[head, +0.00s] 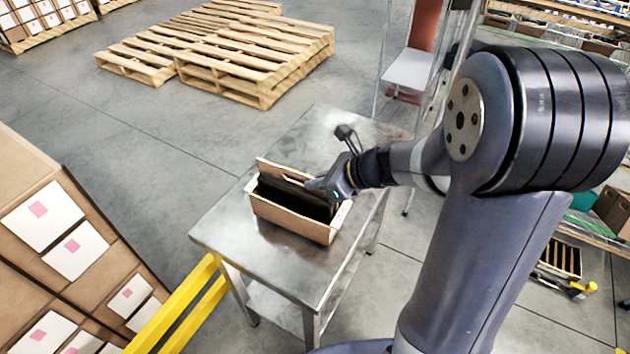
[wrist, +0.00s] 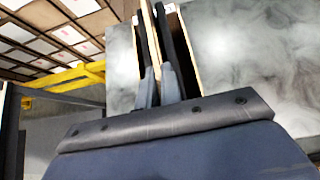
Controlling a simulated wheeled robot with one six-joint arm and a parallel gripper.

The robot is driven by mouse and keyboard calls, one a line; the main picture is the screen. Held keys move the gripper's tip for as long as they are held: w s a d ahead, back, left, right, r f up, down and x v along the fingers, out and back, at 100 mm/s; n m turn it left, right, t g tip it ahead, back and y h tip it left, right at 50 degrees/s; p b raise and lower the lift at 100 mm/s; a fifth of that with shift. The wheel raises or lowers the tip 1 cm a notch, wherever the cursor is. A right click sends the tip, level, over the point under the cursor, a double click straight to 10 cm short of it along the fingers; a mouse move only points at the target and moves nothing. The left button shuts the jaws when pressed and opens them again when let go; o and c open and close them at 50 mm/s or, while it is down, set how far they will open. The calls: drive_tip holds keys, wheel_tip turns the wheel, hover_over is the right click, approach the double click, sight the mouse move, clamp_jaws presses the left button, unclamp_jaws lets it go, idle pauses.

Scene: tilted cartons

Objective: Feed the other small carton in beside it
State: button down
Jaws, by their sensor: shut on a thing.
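An open brown carton (head: 290,220) stands on the steel table, its inside dark and in shadow. A tan panel (head: 285,171) rises above its far long side. My gripper (head: 318,186) is at the carton's far right end, its fingers reaching over the opening. In the wrist view my gripper (wrist: 159,86) is shut on a thin upright small carton (wrist: 160,38), seen edge-on between the two fingers. Dark gaps and the carton's tan side wall (wrist: 189,55) lie beside it. The fingers and the shadow hide most of the small carton, and I cannot tell how deep it sits or make out another one.
The steel table (head: 230,228) is bare around the carton. Yellow rails (head: 180,312) and a stack of labelled boxes (head: 60,235) stand at the left. Wooden pallets (head: 235,50) lie on the floor behind. A ladder-like stand (head: 408,68) is behind the table.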

wheel_tip(320, 180, up, 7)
drive_tip(key=p, duration=0.5)
drive_tip(key=shift+f, duration=0.3)
idle(0.5)
